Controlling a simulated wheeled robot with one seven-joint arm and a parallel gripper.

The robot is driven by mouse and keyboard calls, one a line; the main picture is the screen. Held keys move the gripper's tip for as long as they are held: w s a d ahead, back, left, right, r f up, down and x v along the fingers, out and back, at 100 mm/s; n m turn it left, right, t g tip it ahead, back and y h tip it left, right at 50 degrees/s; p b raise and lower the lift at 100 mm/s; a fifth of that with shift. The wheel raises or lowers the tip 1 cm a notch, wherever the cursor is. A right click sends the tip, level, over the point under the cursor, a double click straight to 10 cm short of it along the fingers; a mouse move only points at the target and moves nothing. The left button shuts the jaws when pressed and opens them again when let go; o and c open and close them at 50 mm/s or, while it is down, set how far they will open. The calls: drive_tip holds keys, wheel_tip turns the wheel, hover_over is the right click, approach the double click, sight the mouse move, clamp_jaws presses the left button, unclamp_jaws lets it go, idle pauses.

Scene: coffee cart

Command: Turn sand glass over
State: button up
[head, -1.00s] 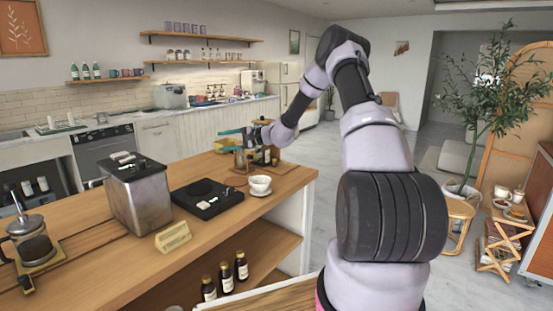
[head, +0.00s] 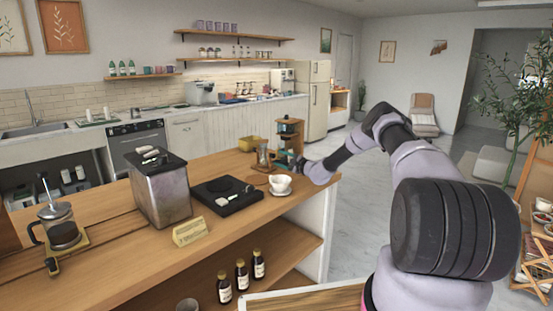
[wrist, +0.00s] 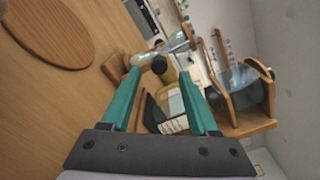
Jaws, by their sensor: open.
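The sand glass (head: 264,157) stands upright near the far right end of the wooden counter in the head view, small and partly hard to make out. In the wrist view the sand glass (wrist: 176,44) appears sideways, a clear glass body just beyond my fingertips. My gripper (wrist: 160,73) has two teal fingers, spread apart with nothing held between them. In the head view my gripper (head: 287,161) is just right of the sand glass, low over the counter. I cannot tell how the sand lies inside.
A wooden stand (head: 290,131) is close behind my gripper. A white cup (head: 280,184) sits in front of it. A black scale (head: 224,195) and a metal box (head: 160,189) stand to the left. A yellow container (head: 248,143) is behind the sand glass.

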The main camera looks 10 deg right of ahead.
sight(274, 156)
drive_tip(key=shift+x, duration=1.75)
drive_tip(key=shift+a, duration=0.1)
clamp_jaws()
